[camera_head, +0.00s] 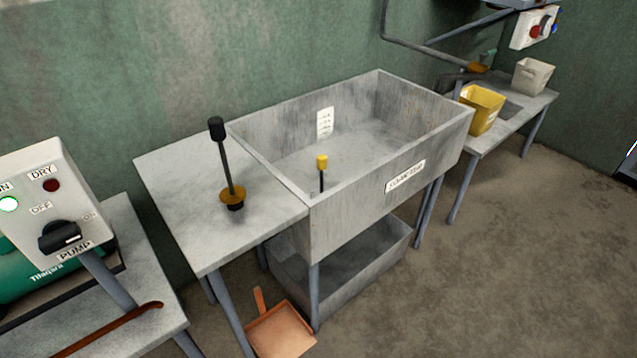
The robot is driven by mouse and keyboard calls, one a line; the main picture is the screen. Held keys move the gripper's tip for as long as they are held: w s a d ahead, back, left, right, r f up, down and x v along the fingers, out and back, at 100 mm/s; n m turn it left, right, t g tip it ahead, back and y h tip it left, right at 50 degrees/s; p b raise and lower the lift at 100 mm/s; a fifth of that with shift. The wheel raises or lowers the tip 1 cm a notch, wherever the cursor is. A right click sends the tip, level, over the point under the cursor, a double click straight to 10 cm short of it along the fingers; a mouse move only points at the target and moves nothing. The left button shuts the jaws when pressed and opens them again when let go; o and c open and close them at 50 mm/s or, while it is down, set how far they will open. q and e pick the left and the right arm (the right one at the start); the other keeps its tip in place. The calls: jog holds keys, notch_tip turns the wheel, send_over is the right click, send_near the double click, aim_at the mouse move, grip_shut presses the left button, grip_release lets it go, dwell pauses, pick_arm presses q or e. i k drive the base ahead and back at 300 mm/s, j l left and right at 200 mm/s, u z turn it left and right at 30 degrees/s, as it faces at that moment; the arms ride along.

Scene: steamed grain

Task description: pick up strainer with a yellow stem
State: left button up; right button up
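A tool (227,165) with a black knob, a dark stem and a yellow disc near its foot stands upright on the grey table left of the sink. A second tool (322,175) with a yellow top and a thin dark stem stands upright in the grey sink (345,235), near its front left corner. The sink's front wall may hide its lower end. I cannot tell which of the two is the strainer; neither shows a clearly yellow stem. Neither of my grippers is in view.
A pump control box (50,205) and a rusty bar (110,328) are on the near left table. An orange dustpan-like thing (282,332) lies on the floor. Yellow (482,108) and beige (533,76) containers stand on the right bench. Floor at right is clear.

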aim_at(321, 159)
jog(key=i+l+u, duration=0.15)
jog(key=l, duration=0.2)
jog(key=i+l+u, duration=0.15)
jog(key=l, duration=0.25)
jog(key=i+u, duration=0.25)
jog(key=i, duration=0.3)
